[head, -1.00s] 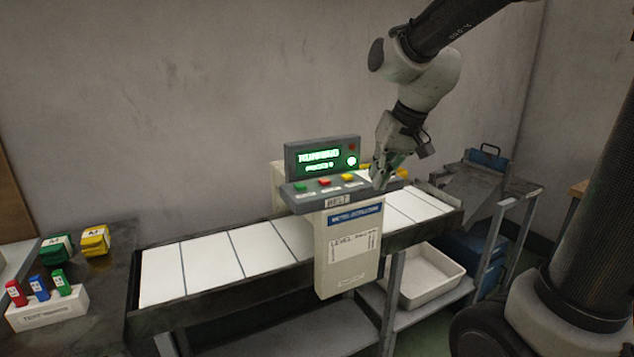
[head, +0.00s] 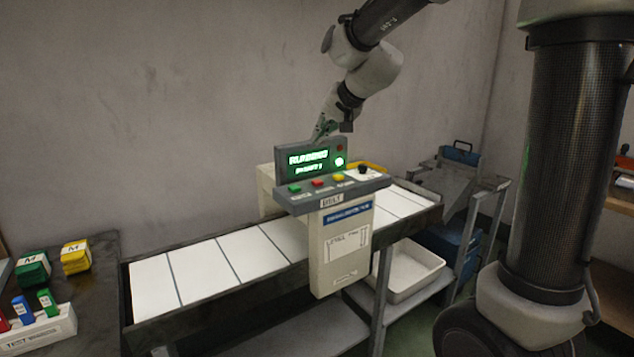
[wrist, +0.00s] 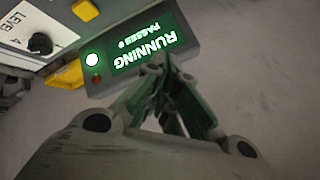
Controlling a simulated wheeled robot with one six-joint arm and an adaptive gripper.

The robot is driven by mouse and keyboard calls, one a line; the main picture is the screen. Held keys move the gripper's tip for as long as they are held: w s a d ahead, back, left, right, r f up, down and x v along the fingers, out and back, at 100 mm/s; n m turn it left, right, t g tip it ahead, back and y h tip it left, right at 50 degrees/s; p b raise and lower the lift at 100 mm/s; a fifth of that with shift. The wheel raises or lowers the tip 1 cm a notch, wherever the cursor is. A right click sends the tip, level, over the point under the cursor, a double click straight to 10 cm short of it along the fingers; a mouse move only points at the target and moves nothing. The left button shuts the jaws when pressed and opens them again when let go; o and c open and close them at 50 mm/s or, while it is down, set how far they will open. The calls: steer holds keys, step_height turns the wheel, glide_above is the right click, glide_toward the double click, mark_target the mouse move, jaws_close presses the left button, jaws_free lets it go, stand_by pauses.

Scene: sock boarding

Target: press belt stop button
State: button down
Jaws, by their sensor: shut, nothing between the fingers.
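The control panel (head: 285,201) stands at the front of the belt (head: 263,250). It carries a green button (head: 294,188), a red button (head: 317,183), a yellow button (head: 338,178) and a black knob (head: 362,169). Its display (head: 307,163) glows green and reads RUNNING; it also shows upside down in the wrist view (wrist: 146,48). My gripper (head: 322,130) is shut and empty, just above and behind the display's top edge. In the wrist view its fingertips (wrist: 157,60) overlap the display's edge. The red button is not visible in the wrist view.
A white bin (head: 409,272) sits on the shelf under the belt. A dark side table (head: 92,285) at left holds green (head: 33,268) and yellow (head: 76,257) blocks and a white test holder (head: 45,328). A grey chute (head: 447,184) stands at right.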

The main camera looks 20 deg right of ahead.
mark_target(320, 180)
steer(key=shift+f, duration=4.4)
steer(key=shift+f, duration=0.1)
steer(key=shift+f, duration=0.3)
steer(key=shift+f, duration=0.5)
steer(key=shift+r, duration=0.95)
steer(key=shift+r, duration=2.5)
